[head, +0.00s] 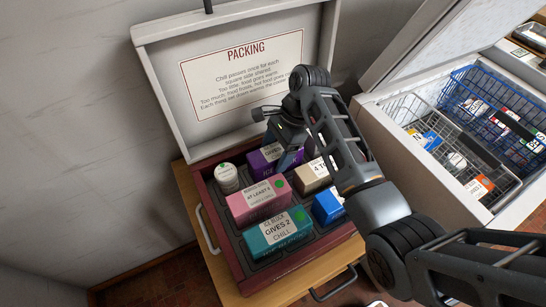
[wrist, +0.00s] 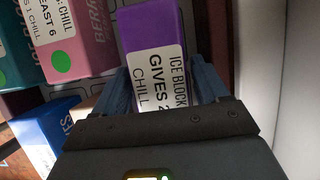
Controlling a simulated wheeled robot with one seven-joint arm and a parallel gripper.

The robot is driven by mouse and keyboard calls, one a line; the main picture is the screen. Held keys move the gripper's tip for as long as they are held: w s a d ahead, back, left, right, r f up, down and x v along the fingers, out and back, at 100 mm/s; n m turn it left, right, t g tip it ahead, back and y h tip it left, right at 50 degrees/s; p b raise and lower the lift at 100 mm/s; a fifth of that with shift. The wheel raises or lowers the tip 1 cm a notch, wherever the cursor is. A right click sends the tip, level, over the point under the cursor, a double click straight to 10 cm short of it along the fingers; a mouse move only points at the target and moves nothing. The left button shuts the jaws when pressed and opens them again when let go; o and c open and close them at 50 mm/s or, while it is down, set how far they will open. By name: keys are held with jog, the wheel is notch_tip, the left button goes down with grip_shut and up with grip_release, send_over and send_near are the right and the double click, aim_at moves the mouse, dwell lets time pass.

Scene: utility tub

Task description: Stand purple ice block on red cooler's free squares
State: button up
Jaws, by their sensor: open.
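The purple ice block (head: 258,162) stands at the back of the red cooler (head: 222,247), beside a white-lidded round tub. Its label in the wrist view (wrist: 153,50) begins "ICE BLOCK GIVES 2 CHILL", the number partly cut off. My gripper (head: 286,158) is over the block's right part in the head view. In the wrist view my gripper (wrist: 163,88) is open, with a finger on each side of the block. I cannot tell whether the fingers touch it. My arm hides part of the cooler's right side, so its free squares are hard to make out.
In the cooler are a round tub (head: 227,178), a pink box (head: 258,203), a teal ice block (head: 278,235), a blue box (head: 328,206) and a tan box (head: 312,176). The open lid (head: 190,60) rises behind. A white chest (head: 390,130) with wire baskets stands right.

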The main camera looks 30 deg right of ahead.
jog(key=p+v, duration=0.1)
jog(key=v, duration=0.7)
jog(key=shift+d+r, duration=0.15)
jog(key=shift+r, duration=0.25)
jog(key=shift+d+r+p, duration=0.25)
jog(key=shift+r+p, duration=0.2)
jog(key=shift+p, duration=0.1)
